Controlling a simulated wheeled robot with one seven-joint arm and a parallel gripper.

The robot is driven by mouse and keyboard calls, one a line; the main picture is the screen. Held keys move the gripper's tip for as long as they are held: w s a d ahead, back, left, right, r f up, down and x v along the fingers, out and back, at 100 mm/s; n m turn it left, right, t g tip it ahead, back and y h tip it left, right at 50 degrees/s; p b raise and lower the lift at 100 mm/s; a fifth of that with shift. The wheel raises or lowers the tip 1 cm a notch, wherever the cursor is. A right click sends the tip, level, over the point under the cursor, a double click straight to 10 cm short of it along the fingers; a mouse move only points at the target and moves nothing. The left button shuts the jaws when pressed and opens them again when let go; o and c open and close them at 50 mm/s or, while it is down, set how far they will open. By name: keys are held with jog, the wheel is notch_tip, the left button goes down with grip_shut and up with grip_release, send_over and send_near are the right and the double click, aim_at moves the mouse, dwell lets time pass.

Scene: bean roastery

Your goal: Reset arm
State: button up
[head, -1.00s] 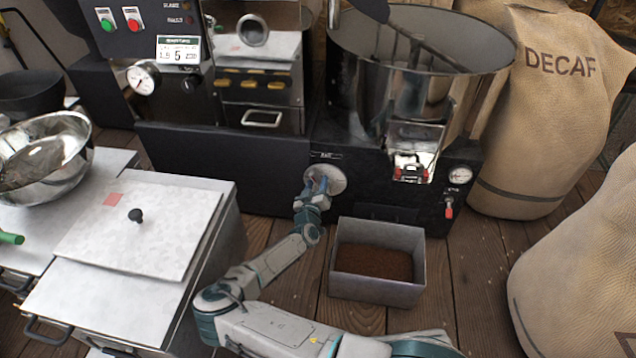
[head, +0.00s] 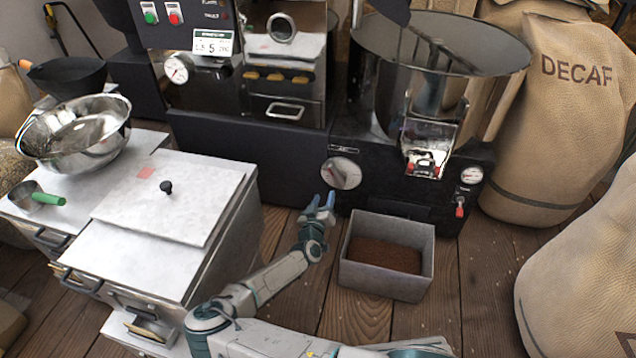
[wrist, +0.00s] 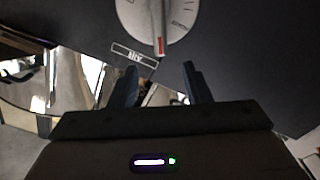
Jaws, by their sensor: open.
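My gripper (head: 321,203) is open and empty in the head view, just below and left of the silver air dial (head: 341,173) on the front of the black roaster base. The fingertips are apart from the dial. In the wrist view my gripper's two dark blue fingers (wrist: 158,82) stand apart with nothing between them. The dial (wrist: 157,20) shows beyond them at the top of that view, with a red mark on its pointer and an "AIR" label beside it.
A grey bin (head: 387,284) of dark grounds stands on the floor right of my gripper. A white-topped cabinet (head: 130,255) with a steel bowl (head: 75,135) and a green-handled scoop (head: 38,197) is at left. The DECAF sack (head: 560,120) stands at right. Plank floor is bare around the bin.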

jog(key=s+d+r+m+g+h+p, duration=0.4)
jog(key=r+m, duration=0.3)
jog(key=m, duration=0.4)
jog(key=s+d+r+m+g+h+p, duration=0.1)
jog(key=s+d+r+m+g+p, duration=0.25)
jog(key=d+r+m, duration=0.4)
jog(key=s+d+r+m+g+h+p, duration=0.4)
jog(key=r+m, duration=0.4)
jog(key=m, duration=0.5)
jog(key=s+a+r+n+g+y+p, duration=0.1)
jog(key=s+a+r+n+y+p, duration=0.2)
jog(key=r, duration=1.2)
jog(key=s+a+r+n+y+p, duration=0.3)
jog(key=s+r+n+y+p, duration=0.4)
jog(key=s+r+n+p, duration=0.6)
jog(key=s+a+r+n+g+y+p, duration=0.1)
jog(key=s+a+r+n+y+p, duration=0.2)
jog(key=s+r+n+p, duration=0.5)
notch_tip(320, 180, up, 10)
jog(key=s+n+y, duration=0.1)
jog(key=s+n, duration=0.1)
jog(key=n, duration=0.3)
jog(key=shift+s+a+r+g+y, duration=0.15)
jog(key=shift+r+g+y, duration=0.05)
jog(key=shift+g+y, duration=0.2)
